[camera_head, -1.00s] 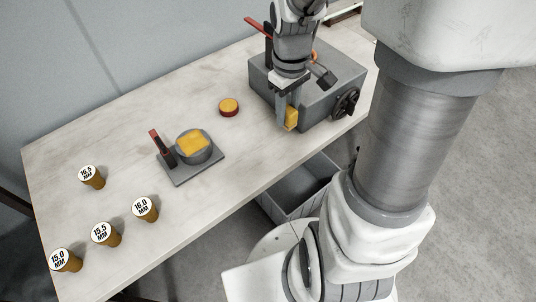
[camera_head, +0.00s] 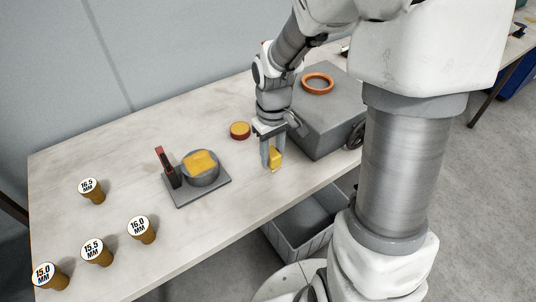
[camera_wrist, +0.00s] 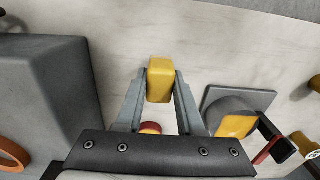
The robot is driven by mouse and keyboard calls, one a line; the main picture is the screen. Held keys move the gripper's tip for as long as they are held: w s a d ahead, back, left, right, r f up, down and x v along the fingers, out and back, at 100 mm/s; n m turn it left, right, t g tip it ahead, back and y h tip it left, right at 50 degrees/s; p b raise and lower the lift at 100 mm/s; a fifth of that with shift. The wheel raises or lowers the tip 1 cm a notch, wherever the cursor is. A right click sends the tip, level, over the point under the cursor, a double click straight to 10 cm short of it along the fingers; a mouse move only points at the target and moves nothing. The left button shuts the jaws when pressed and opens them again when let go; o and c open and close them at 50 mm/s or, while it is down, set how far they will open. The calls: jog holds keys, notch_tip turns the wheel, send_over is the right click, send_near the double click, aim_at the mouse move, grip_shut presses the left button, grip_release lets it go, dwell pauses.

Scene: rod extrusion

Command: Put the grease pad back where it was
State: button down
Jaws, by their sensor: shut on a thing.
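My gripper (camera_head: 270,164) is shut on a yellow block, which looks like the grease pad (camera_head: 276,156). It holds the pad pointing down above the table, between the grey box-shaped machine and the plate with the pot. In the wrist view the pad (camera_wrist: 160,78) sits between the two fingertips (camera_wrist: 160,85). A round red tin with a yellow top (camera_head: 240,130) stands behind and left of the gripper; it shows partly in the wrist view (camera_wrist: 150,128). I cannot tell from the picture whether the pad touches the table.
A grey plate (camera_head: 208,195) carries a round grey pot (camera_head: 204,178) with a yellow top and a dark-red upright part. Several brown labelled dies (camera_head: 141,230) stand at the left. The grey machine (camera_head: 325,130) with an orange ring (camera_head: 317,83) is right. A grey bin (camera_head: 300,240) sits below.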

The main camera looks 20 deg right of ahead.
aim_at(272, 165)
jog(key=shift+f+b, duration=0.55)
jog(key=shift+f, duration=1.45)
jog(key=shift+f, duration=0.15)
jog(key=c, duration=0.5)
grip_release()
